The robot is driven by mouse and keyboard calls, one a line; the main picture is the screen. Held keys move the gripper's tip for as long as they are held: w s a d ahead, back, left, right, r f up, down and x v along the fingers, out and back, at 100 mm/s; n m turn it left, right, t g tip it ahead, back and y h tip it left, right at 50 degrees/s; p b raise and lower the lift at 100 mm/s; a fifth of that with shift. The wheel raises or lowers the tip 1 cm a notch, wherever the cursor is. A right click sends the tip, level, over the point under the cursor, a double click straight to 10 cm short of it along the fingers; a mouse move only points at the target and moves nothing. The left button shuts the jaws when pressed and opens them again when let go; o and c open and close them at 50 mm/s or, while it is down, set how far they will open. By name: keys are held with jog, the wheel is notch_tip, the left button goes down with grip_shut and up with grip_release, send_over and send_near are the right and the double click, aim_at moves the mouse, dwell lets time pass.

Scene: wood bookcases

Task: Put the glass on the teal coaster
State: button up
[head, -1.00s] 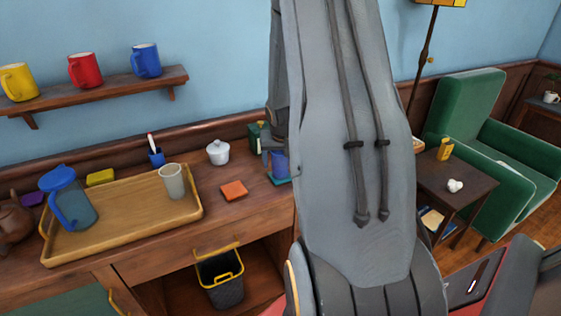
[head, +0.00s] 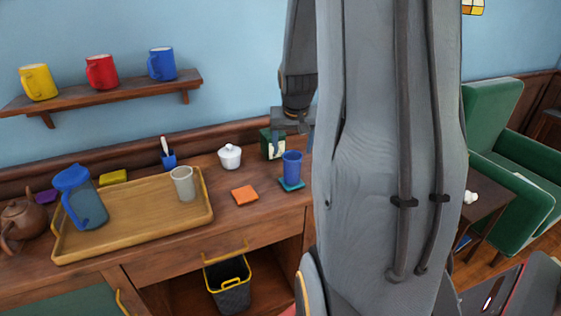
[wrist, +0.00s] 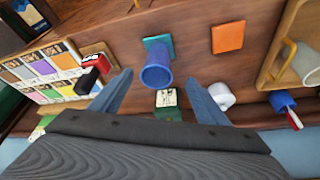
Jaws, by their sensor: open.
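A blue glass (head: 292,167) stands upright on the teal coaster (head: 291,185) near the right of the wooden counter. In the wrist view, the blue glass (wrist: 157,72) hides part of the teal coaster (wrist: 155,41). My gripper (head: 291,135) is above the glass, open and apart from it. In the wrist view, my open gripper (wrist: 159,80) has a finger on each side of the glass, with nothing held. A greyish cup (head: 183,186) stands on the tray (head: 130,232).
An orange coaster (head: 245,195) and a white lidded pot (head: 230,156) are left of the glass. A green box (head: 271,144) stands behind it. A blue pitcher (head: 84,200) is on the tray. In the wrist view, red and black items (wrist: 94,66) lie left of my fingers.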

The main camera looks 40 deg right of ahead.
jog(key=s+a+f+n+g+y, duration=0.1)
jog(key=s+a+n, duration=0.2)
jog(key=a, duration=1.1)
jog(key=s+a+f+n+g+y, duration=0.1)
jog(key=s+a+n, duration=0.3)
jog(key=s+a, duration=0.5)
jog(key=a, duration=0.6)
jog(key=shift+s+a+y, duration=0.15)
jog(key=shift+y, duration=0.15)
